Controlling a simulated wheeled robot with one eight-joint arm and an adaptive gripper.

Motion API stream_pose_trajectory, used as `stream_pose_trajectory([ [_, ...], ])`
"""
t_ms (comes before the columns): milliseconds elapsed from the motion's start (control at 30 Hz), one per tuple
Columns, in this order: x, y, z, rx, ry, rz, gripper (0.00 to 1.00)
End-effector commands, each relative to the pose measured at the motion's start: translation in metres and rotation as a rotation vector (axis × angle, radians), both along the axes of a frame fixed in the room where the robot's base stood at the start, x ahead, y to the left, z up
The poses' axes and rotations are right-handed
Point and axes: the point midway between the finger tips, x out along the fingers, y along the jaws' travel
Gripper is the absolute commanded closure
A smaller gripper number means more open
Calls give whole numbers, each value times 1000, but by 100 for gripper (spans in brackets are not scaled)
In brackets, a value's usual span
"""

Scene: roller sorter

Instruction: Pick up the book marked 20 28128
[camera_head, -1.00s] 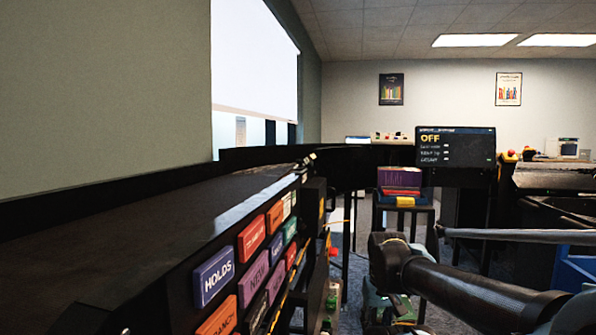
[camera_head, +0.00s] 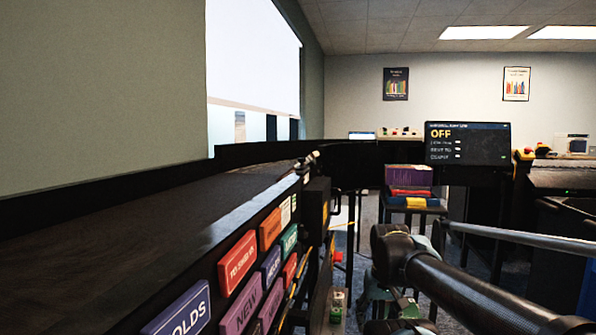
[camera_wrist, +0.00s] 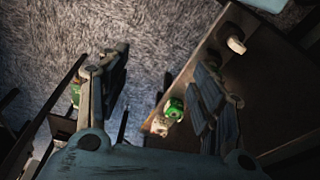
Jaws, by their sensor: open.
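My gripper (camera_wrist: 160,80) is open and empty in the wrist view, its two fingers spread over grey carpet and a dark board. In the head view my gripper (camera_head: 392,312) hangs low at the right of the sorter, partly cut off by the lower edge. A small book stack, with a purple book (camera_head: 408,177) on top and a red book (camera_head: 410,192) under it, rests on a dark stand in the distance. My gripper is well short of this stack. I cannot read the mark 20 28128 on any book.
The black sorter belt (camera_head: 150,220) runs along the left, with coloured label signs such as the purple HOLDS sign (camera_head: 180,310) on its side. A screen (camera_head: 467,146) reading OFF stands behind. A dark table (camera_head: 560,178) is at the right. Some carpet lies open between.

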Motion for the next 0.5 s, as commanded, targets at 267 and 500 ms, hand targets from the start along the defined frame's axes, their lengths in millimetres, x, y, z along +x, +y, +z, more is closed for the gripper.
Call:
stream_pose_trajectory([
  [267,39,21,65,183,60,-241,0],
  [500,90,43,138,391,156,-509,0],
])
